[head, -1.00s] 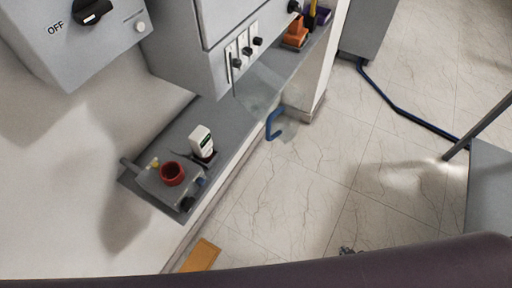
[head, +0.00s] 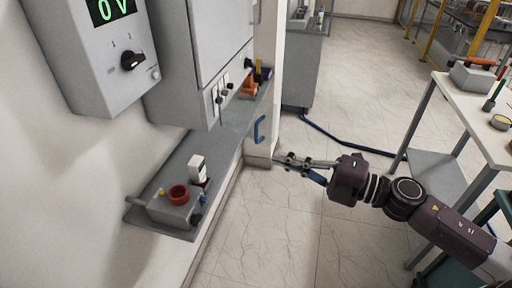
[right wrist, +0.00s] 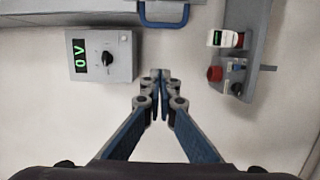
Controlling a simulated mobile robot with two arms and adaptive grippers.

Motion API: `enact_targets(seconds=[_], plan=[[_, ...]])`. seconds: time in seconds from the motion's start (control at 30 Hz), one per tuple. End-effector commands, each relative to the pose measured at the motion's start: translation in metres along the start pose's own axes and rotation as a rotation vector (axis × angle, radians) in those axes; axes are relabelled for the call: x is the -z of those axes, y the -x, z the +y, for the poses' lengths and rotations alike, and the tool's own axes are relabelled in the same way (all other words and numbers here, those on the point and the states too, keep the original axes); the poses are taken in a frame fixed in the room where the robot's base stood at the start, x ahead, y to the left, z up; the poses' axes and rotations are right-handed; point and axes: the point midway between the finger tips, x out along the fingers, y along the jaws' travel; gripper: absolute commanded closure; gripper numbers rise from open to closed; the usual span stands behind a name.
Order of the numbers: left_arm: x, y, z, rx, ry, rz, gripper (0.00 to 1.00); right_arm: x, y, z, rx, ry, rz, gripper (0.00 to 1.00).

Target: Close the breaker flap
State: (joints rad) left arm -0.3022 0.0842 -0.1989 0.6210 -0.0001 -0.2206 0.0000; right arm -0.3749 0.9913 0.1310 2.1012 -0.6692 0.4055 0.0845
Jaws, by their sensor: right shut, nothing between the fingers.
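The breaker flap (head: 238,121) is a clear, see-through panel below the breaker switches on the grey cabinet. It juts out over the grey shelf, and its edges are faint. Its blue handle (head: 259,130) is at the outer end; the handle also shows at the top of the right wrist view (right wrist: 164,23). My right gripper (head: 281,160) is shut and empty, to the right of and a little below the handle in the head view, apart from it. In the right wrist view its closed fingertips (right wrist: 160,76) are below the handle. My left gripper is not in view.
The cabinet (head: 205,60) and a grey meter box (head: 105,50) reading 0 V are on the wall. A table (head: 465,110) stands at right. Open floor lies between.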

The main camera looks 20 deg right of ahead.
Motion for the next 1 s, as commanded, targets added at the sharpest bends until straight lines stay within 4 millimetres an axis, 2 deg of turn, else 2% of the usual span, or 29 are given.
enact_targets(seconds=[0.27, 0.83, 1.0], plan=[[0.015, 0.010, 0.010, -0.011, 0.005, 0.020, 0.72, -0.001, -0.024, 0.004, -0.003, -0.001, -0.001, 1.00], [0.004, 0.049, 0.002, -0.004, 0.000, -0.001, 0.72, -0.002, -0.100, 0.006, -0.004, -0.003, -0.003, 1.00], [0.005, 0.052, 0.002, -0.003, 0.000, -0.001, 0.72, -0.028, -0.089, 0.001, -0.001, -0.006, -0.007, 1.00]])
